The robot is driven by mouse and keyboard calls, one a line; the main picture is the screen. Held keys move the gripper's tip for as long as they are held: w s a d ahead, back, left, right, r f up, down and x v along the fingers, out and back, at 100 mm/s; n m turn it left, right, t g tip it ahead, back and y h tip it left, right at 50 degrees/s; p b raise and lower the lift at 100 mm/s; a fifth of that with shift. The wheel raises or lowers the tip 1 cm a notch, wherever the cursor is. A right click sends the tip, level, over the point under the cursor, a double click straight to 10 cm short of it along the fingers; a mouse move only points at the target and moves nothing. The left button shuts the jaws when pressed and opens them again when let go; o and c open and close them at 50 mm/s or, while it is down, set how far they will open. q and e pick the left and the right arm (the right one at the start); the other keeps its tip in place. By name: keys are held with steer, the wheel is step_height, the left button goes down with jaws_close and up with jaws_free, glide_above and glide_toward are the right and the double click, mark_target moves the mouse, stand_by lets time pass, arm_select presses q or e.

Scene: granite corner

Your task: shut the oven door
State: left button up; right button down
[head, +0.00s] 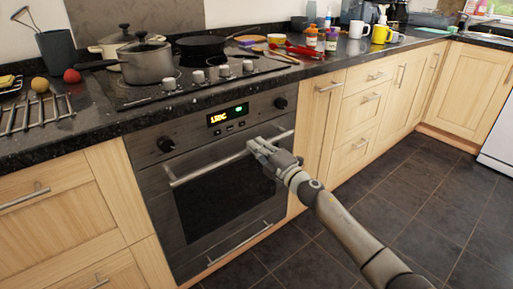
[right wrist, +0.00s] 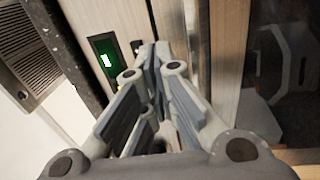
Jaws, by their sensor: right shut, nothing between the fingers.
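The oven (head: 222,185) is built in under the counter, with a dark glass door and a pale bar handle (head: 205,170) across its top. The door looks flush with the front, or very nearly so; a small gap cannot be ruled out. My right gripper (head: 258,148) is at the right part of the handle, its fingers together and empty. Whether it touches the handle or door is unclear. In the right wrist view the closed fingers (right wrist: 155,55) point at the oven front, beside the green display (right wrist: 105,60) and dark door glass (right wrist: 288,60). My left gripper is out of view.
Above the oven, a hob carries a grey pot (head: 147,62) and a black pan (head: 200,45). A lower handle (head: 240,243) sits beneath the door. Wooden cabinets (head: 318,125) flank the oven. The dark tiled floor (head: 405,190) in front is clear.

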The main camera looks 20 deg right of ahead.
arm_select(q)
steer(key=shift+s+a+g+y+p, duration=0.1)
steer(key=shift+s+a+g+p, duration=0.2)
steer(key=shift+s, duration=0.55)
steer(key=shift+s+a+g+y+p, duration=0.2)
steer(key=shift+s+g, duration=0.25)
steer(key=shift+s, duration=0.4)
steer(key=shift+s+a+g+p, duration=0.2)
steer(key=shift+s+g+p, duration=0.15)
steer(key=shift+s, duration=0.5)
arm_select(e)
steer(key=r+v, duration=0.1)
steer(key=v, duration=1)
steer(key=shift+r, duration=0.35)
